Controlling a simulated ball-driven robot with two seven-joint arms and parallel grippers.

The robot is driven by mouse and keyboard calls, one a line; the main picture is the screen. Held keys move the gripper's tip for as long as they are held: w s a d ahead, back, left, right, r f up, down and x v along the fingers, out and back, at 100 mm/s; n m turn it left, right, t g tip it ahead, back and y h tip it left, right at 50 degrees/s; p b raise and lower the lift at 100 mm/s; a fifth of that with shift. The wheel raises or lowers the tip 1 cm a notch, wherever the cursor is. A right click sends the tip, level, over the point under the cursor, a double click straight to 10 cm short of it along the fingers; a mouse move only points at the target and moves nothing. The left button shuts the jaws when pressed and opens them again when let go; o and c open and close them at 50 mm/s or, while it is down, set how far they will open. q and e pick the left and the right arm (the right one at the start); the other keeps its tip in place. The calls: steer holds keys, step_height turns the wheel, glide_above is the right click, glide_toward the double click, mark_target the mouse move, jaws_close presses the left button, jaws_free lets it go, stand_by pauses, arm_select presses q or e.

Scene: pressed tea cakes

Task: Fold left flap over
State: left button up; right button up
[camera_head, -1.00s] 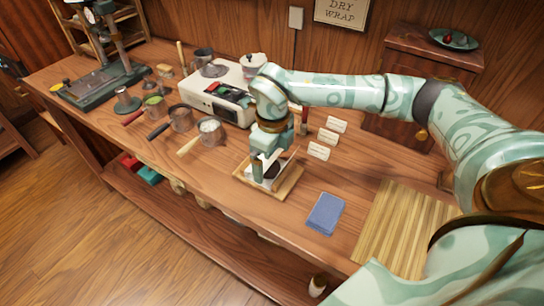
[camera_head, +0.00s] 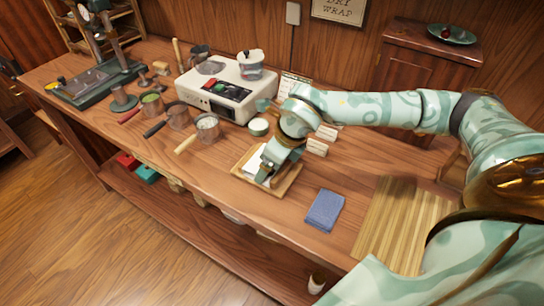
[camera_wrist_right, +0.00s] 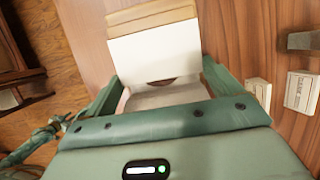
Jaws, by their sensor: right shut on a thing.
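A wooden tray (camera_head: 286,186) lies on the workbench with a white paper wrapper (camera_head: 254,163) on it. My right gripper (camera_head: 265,177) is low over the tray, tilted, and shut on the wrapper's paper. In the right wrist view a white panel of the wrapper (camera_wrist_right: 155,52) lies beyond the fingers, with more white paper between them. A dark brown sliver (camera_wrist_right: 160,82), perhaps the tea cake, shows under the paper. The tray's edge (camera_wrist_right: 150,14) is at the top. Most of the cake is hidden, and which flap is held I cannot tell. My left gripper is not in view.
A blue cloth (camera_head: 325,210) and a slatted bamboo mat (camera_head: 400,228) lie right of the tray. Small cards (camera_head: 317,147) stand behind my gripper.

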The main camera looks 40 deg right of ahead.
steer(key=o, duration=0.7)
arm_select(q)
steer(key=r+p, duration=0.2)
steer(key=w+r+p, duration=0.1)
steer(key=p, duration=0.1)
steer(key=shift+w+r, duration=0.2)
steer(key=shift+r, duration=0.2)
arm_select(e)
steer(key=v, duration=1.6)
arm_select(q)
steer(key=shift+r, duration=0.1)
arm_select(e)
steer(key=shift+s+r, duration=0.1)
steer(key=shift+r, duration=0.1)
